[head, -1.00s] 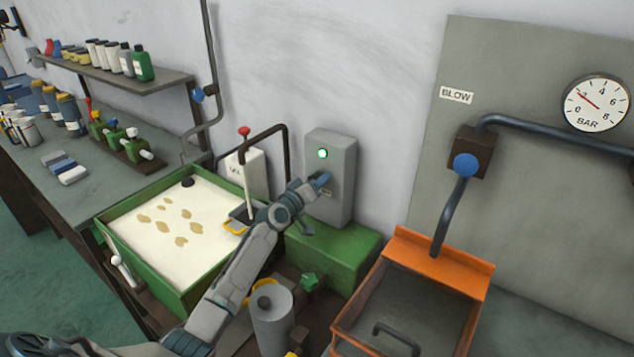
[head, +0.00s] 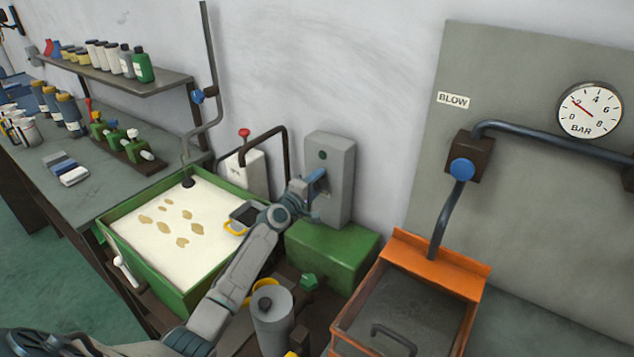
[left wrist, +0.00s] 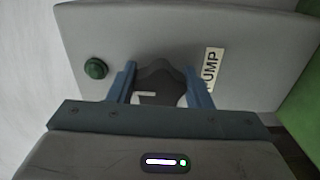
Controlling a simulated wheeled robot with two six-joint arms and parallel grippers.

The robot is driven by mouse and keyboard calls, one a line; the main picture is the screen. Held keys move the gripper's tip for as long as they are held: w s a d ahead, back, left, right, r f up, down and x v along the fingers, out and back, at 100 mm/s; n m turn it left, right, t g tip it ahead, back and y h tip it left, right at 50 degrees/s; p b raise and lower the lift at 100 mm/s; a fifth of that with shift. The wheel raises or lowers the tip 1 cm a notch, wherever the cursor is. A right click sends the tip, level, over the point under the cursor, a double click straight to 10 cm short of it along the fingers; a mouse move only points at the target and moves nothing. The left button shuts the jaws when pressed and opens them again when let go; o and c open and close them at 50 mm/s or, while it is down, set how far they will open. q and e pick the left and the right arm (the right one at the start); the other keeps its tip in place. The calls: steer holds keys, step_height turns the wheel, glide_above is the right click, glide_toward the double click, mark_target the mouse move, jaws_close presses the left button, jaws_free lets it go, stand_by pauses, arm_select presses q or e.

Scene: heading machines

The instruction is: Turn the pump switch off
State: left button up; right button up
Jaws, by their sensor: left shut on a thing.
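The grey pump switch box (head: 341,175) stands upright on a green block against the wall. Its round lamp (head: 323,155) is dark green and unlit; the lamp also shows in the left wrist view (left wrist: 96,68). My left gripper (head: 316,185) is at the front of the box, below the lamp. In the left wrist view its blue fingers stand on both sides of the dark switch knob (left wrist: 160,82) and are shut on it. A PUMP label (left wrist: 211,68) is beside the right finger. The knob is hidden in the head view. My right gripper is not in view.
A green-rimmed tank (head: 190,303) of white liquid is left of my arm. A dark bent pipe (head: 265,132) stands near the box. A grey cylinder (head: 272,325) and an orange bin (head: 440,256) are to the right of my forearm.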

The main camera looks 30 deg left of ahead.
arm_select(q)
steer(key=shift+n, duration=0.4)
steer(key=o, duration=1)
steer(key=s, duration=0.3)
steer(key=s+a+p, duration=0.1)
steer(key=s, duration=0.6)
steer(key=shift+s+a, duration=0.3)
steer(key=shift+s, duration=0.05)
steer(key=shift+f, duration=0.1)
